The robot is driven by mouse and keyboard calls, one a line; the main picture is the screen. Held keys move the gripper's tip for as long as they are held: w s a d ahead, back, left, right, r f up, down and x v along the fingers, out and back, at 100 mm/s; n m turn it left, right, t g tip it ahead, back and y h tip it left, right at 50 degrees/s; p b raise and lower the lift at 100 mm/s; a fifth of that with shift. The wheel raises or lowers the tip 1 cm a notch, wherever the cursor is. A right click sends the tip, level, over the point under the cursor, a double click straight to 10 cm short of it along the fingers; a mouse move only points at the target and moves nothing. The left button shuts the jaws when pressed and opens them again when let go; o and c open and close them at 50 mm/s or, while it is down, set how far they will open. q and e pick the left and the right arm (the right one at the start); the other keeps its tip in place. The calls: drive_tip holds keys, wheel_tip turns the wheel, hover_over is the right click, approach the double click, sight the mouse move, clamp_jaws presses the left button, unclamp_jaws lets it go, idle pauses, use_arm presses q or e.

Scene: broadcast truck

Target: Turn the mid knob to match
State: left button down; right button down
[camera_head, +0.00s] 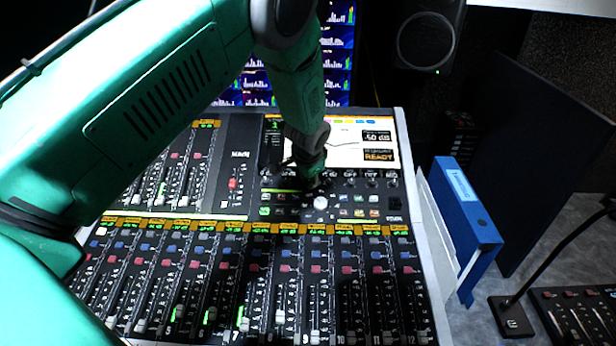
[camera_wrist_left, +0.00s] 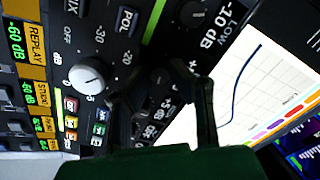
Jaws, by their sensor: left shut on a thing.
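My left gripper (camera_head: 312,180) reaches down from above onto the mixing console (camera_head: 413,230), at a row of knobs below its screen (camera_head: 345,154). In the left wrist view, the two dark fingers of this gripper (camera_wrist_left: 162,86) stand on either side of a small dark knob (camera_wrist_left: 158,75) and are shut on it. Its label is covered by the fingers. Beside it in the row is a knob (camera_wrist_left: 192,12) marked Low, reading -10 dB. The screen shows a curve (camera_wrist_left: 243,85) and a READY box (camera_head: 379,155). My right gripper is out of view.
A white knob (camera_head: 320,202) sits just below the gripper and shows in the left wrist view (camera_wrist_left: 88,75). Faders fill the console's front. A blue binder (camera_head: 465,215) stands to its right. A speaker (camera_head: 428,38) is behind; a smaller fader panel (camera_head: 577,315) is at lower right.

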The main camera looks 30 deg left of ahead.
use_arm(q)
drive_tip(key=shift+d+f+m, duration=0.3)
drive_tip(key=shift+m, duration=0.4)
drive_tip(key=c, duration=1.5)
unclamp_jaws()
drive_tip(key=shift+o, duration=0.3)
drive_tip(key=shift+w+a+f, duration=0.1)
drive_tip(key=shift+w+f, duration=0.1)
drive_tip(key=shift+w, duration=0.15)
drive_tip(key=shift+r, duration=0.1)
drive_tip(key=shift+s+a+r, duration=0.1)
drive_tip(key=shift+a, duration=0.05)
drive_tip(key=shift+r, duration=0.3)
drive_tip(key=v, duration=1.1)
